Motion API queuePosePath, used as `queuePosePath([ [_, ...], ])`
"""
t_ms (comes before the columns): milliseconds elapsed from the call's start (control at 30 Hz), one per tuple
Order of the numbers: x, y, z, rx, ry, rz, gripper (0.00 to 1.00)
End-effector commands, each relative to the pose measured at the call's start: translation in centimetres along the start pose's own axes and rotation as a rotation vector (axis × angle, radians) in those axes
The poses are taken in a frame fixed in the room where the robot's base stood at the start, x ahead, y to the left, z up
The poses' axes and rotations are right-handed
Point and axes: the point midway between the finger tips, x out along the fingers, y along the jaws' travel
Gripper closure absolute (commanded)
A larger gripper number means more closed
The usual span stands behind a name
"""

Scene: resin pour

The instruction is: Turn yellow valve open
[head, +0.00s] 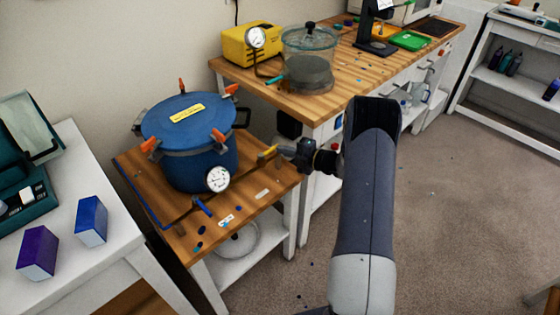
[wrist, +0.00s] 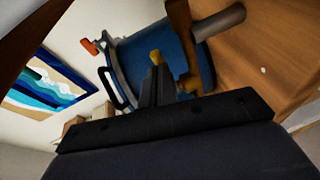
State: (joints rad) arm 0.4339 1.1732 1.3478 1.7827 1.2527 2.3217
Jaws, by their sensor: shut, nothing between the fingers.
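The yellow valve handle (head: 268,152) is at the right side of the blue pressure pot (head: 200,160), above the small wooden-topped table. My gripper (head: 284,151) reaches in from the right, its tips close beside the yellow handle. In the wrist view my gripper (wrist: 156,74) is shut with nothing between its fingers. The yellow handle's end (wrist: 155,56) shows just past the fingertips, with the blue pot (wrist: 145,50) behind. I cannot tell whether the fingers touch the handle. The valve body is largely hidden.
A blue-handled valve (head: 202,206) and a pressure gauge (head: 218,179) sit at the pot's front. Orange clamps (head: 150,145) stick out around its lid. A workbench (head: 260,78) with a yellow pump (head: 250,45) and clear chamber (head: 309,60) stands behind. Floor at right is clear.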

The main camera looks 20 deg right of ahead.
Motion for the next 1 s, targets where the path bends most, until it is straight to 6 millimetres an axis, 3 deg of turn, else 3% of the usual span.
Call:
queuePosePath([
  [833,0.14,0.17,0.08,-0.003,-0.003,0.002,1.0],
  [1000,-0.56,0.4,-0.32,-0.002,-0.002,0.002,1.0],
])
